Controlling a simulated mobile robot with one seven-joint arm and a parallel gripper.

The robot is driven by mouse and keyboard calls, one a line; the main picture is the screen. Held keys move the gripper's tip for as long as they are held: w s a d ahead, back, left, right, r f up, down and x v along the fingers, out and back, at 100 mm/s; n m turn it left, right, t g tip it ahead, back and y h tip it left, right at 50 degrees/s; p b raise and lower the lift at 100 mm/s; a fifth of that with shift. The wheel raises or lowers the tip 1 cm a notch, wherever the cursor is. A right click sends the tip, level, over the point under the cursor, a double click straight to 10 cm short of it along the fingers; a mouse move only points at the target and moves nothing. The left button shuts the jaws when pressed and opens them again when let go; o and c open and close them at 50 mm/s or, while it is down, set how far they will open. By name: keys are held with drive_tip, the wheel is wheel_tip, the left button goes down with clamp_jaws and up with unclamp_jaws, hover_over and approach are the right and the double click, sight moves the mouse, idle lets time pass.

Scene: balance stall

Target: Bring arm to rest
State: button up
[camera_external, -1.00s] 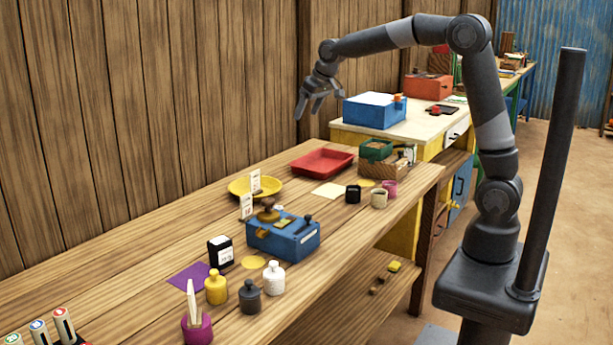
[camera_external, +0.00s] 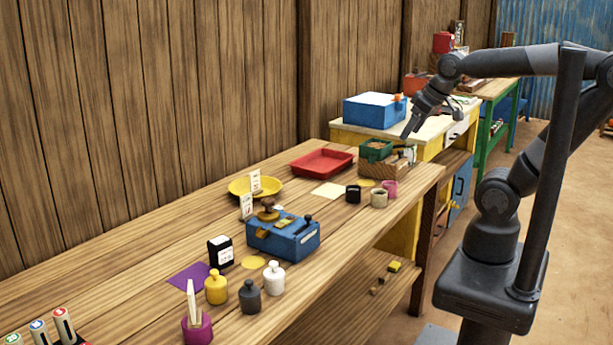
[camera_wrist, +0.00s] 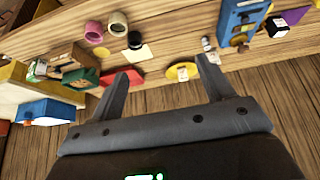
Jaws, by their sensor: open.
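My gripper (camera_external: 411,130) is in the air near the far right end of the wooden table, in front of the white-topped counter. In the wrist view its two fingers (camera_wrist: 167,75) are spread apart with nothing between them. A blue balance box (camera_external: 283,236) with a brown knob on top stands on the table, well away from the gripper. A yellow dish (camera_external: 240,187) and a red tray (camera_external: 322,163) lie behind it.
The wooden table (camera_external: 150,262) holds several small bottles, cups and a purple sheet (camera_external: 189,277). A green box (camera_external: 376,149) sits on a wooden crate near the gripper. A blue box (camera_external: 374,110) stands on the counter behind. The floor (camera_external: 560,220) at right is clear.

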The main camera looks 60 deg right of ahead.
drive_tip(key=shift+s+f, duration=0.4)
drive_tip(key=shift+s, duration=0.2)
drive_tip(key=shift+s+f, duration=0.35)
drive_tip(key=shift+s, duration=0.2)
